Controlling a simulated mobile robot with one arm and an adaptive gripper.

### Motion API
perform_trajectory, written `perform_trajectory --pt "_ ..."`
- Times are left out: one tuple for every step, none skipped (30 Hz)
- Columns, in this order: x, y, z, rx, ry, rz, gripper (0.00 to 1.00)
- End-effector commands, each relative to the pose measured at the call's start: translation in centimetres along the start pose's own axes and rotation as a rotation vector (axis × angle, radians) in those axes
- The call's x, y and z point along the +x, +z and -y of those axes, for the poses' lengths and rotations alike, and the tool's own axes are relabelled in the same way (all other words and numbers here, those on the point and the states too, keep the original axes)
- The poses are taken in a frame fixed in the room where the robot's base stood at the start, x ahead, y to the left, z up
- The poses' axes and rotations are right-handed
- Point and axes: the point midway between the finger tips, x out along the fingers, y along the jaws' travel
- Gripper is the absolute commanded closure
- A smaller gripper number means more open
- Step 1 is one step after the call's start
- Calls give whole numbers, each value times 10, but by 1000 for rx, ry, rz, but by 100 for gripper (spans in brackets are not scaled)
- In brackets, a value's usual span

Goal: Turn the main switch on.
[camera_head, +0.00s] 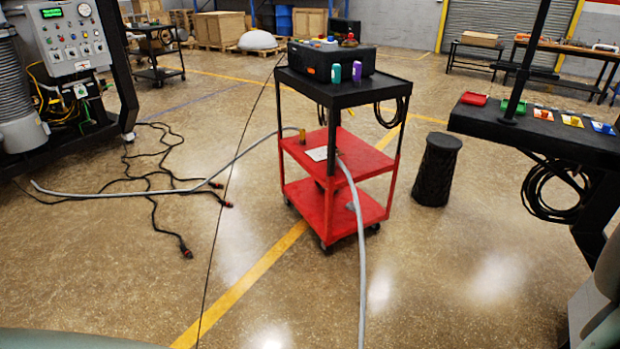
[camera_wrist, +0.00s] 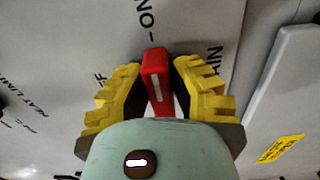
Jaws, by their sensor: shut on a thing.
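The red main switch handle (camera_wrist: 155,58) with a white stripe shows in the wrist view, on a grey panel face (camera_wrist: 60,55). My gripper (camera_wrist: 158,78), with yellow and black fingers, is shut on the handle, one finger on each side. The handle's stripe runs roughly up the picture, toward lettering with an O, an N and a dash. Part of a word ending in "AIN" shows beside the right finger, and an "F" beside the left. The fingers hide the rest. My gripper does not show in the head view.
A grey plate (camera_wrist: 285,90) with a yellow label is at the right in the wrist view. In the head view, a control panel (camera_head: 72,35) stands far left, a red cart (camera_head: 335,210) in the middle, a black bench (camera_head: 470,122) at right. Cables cross the floor.

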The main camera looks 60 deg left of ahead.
Motion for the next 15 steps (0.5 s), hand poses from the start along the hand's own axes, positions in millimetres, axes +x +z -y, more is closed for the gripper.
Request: perform_trajectory --pt "0 1 2 1 -7 3 76" --pt "0 1 2 1 -6 3 72" --pt "0 1 2 1 -6 3 68" --pt "0 1 2 1 -5 3 65" --pt "0 1 2 0 -5 3 62" --pt "0 1 2 0 -4 3 58" --pt "0 1 1 0 -4 2 55" --pt "0 1 1 0 -3 2 52" --pt "0 1 1 0 -3 2 50" --pt "0 1 1 0 -3 2 50" --pt "0 1 1 -1 -2 2 50" --pt "0 1 1 -1 -2 2 50" --pt "0 1 1 -1 -2 2 50" --pt "0 1 1 -1 -2 2 50" --pt "0 1 1 -1 -1 2 50"
